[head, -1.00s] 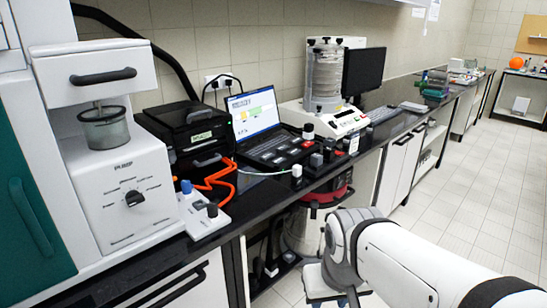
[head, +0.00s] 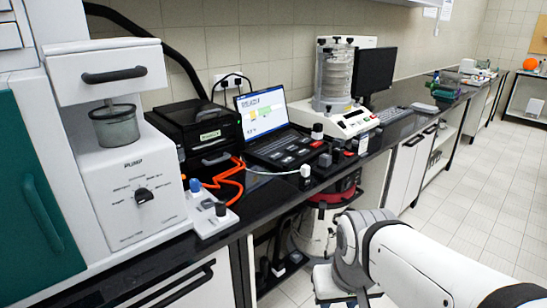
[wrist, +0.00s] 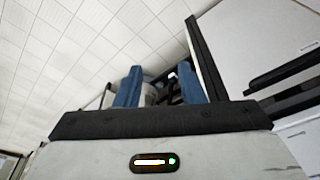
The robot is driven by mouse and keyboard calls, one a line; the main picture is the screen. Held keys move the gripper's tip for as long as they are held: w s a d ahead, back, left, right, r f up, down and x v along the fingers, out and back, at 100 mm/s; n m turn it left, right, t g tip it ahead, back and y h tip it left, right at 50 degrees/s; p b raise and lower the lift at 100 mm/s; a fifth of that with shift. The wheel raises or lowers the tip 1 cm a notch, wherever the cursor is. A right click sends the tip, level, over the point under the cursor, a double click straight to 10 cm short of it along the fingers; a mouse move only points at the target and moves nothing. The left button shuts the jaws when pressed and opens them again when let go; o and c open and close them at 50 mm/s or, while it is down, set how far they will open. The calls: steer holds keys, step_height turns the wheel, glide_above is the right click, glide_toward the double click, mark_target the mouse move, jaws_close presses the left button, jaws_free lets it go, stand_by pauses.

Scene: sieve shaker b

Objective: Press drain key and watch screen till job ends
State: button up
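A lit laptop screen (head: 262,112) stands on the dark bench in the head view, with a coloured block and text too small to read. A black key panel (head: 285,150) lies in front of it. I cannot tell which key is the drain key. The white pump unit (head: 140,190) with a black knob stands at the left. In the wrist view my gripper (wrist: 160,90) has two blue fingers apart with nothing seen between them. It points towards the blurred area under the bench. It does not show in the head view, where only my arm is seen.
A sieve shaker (head: 336,75) and a dark monitor (head: 374,70) stand further along the bench. A black printer-like box (head: 200,130) and an orange cable (head: 228,178) are beside the laptop. A red and grey drum (head: 318,215) sits below. The floor at right is clear.

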jaws_close()
stand_by(0.3)
stand_by(1.4)
